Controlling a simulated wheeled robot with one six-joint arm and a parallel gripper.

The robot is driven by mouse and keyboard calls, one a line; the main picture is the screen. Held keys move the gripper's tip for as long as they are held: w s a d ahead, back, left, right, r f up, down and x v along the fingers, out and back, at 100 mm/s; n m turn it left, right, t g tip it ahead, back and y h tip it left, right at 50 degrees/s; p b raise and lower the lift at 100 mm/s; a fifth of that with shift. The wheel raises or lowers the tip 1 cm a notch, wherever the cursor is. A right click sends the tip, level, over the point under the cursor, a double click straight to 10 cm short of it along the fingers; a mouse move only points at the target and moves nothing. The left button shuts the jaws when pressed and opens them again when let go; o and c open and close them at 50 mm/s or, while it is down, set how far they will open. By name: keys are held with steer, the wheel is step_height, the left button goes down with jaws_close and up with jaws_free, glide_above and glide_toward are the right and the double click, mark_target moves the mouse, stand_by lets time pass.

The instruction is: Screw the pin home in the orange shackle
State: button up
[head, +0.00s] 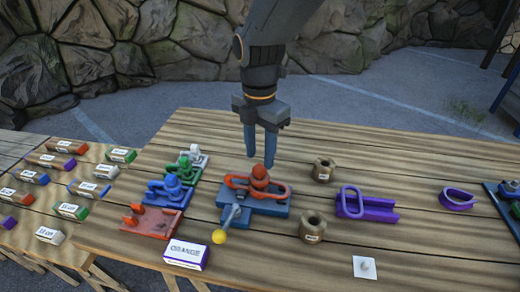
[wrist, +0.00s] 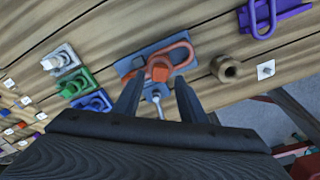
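The orange shackle (head: 238,182) lies on a blue fixture (head: 272,208) near the middle of the table; its loop also shows in the wrist view (wrist: 183,50). An orange pin head (head: 260,174) stands up at the shackle; in the wrist view (wrist: 158,72) it appears just beyond my fingertips, roughly between them. How deep the pin sits cannot be told. My gripper (head: 260,164) points down above the fixture. In the wrist view its two fingers (wrist: 158,88) are apart with nothing between them.
A lever with a yellow ball (head: 219,236) sticks out from the fixture's front. Red (head: 150,221), blue, green and white holders stand left. A box marked ORANGE (head: 187,254) lies at the front.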

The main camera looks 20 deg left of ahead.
mark_target(259, 167)
steer(key=shift+f+b, duration=0.85)
steer(key=shift+f, duration=1.15)
jaws_close()
